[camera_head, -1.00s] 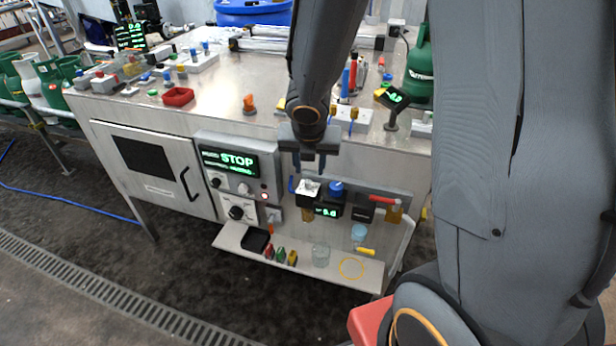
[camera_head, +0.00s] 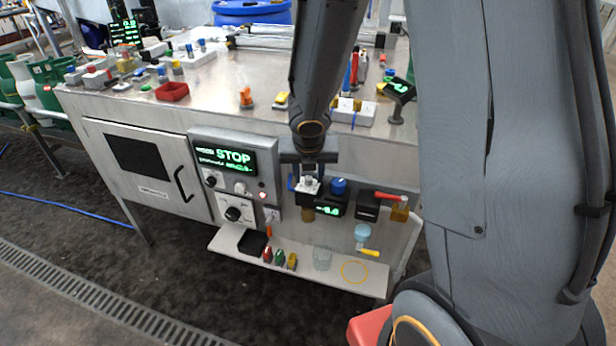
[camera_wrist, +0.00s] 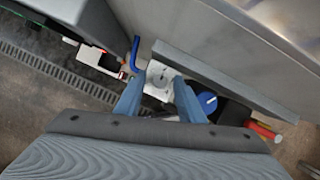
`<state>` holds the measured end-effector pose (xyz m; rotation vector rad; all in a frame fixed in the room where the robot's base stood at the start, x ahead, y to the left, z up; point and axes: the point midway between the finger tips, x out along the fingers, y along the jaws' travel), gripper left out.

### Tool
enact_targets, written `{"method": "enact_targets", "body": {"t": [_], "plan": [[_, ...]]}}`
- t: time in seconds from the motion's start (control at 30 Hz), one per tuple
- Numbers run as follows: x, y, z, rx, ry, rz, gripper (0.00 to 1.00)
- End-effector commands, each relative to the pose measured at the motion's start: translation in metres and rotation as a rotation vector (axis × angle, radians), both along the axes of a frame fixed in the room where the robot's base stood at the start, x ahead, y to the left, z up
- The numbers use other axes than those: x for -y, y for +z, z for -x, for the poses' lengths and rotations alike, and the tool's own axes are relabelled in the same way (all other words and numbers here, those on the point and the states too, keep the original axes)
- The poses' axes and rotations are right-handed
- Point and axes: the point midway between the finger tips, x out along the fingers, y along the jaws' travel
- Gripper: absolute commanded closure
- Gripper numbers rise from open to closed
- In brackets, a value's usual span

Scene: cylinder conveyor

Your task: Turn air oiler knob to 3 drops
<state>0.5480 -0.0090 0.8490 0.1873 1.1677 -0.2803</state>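The air oiler (camera_head: 308,187) is a white-topped block with a small grey knob and an amber bowl below it, on the front panel of the bench. In the wrist view its round grey knob (camera_wrist: 160,79) shows between my fingertips. My gripper (camera_head: 309,177) points down right over the oiler; its two blue-grey fingers (camera_wrist: 160,88) are apart, one to each side of the knob. I cannot tell whether they touch it. The drop marks are too small to read.
A blue knob (camera_head: 339,186) with a green display stands close to the right of the oiler, also in the wrist view (camera_wrist: 207,102). A red-handled valve (camera_head: 391,197) is farther right. A control box showing STOP (camera_head: 229,160) is left. A shelf (camera_head: 330,281) holding small items runs below.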

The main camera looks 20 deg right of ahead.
Motion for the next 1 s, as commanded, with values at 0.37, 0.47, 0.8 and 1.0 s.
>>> {"method": "enact_targets", "body": {"t": [0.37,0.47,0.8,1.0], "plan": [[0.0001,0.0003,0.0001,0.000,0.000,0.000,0.95],[0.0001,0.0003,0.0001,0.000,0.000,0.000,1.00],[-0.0010,0.0003,0.0000,-0.001,-0.063,0.001,1.00],[-0.0022,0.0006,-0.0001,-0.001,-0.192,0.000,1.00]]}}
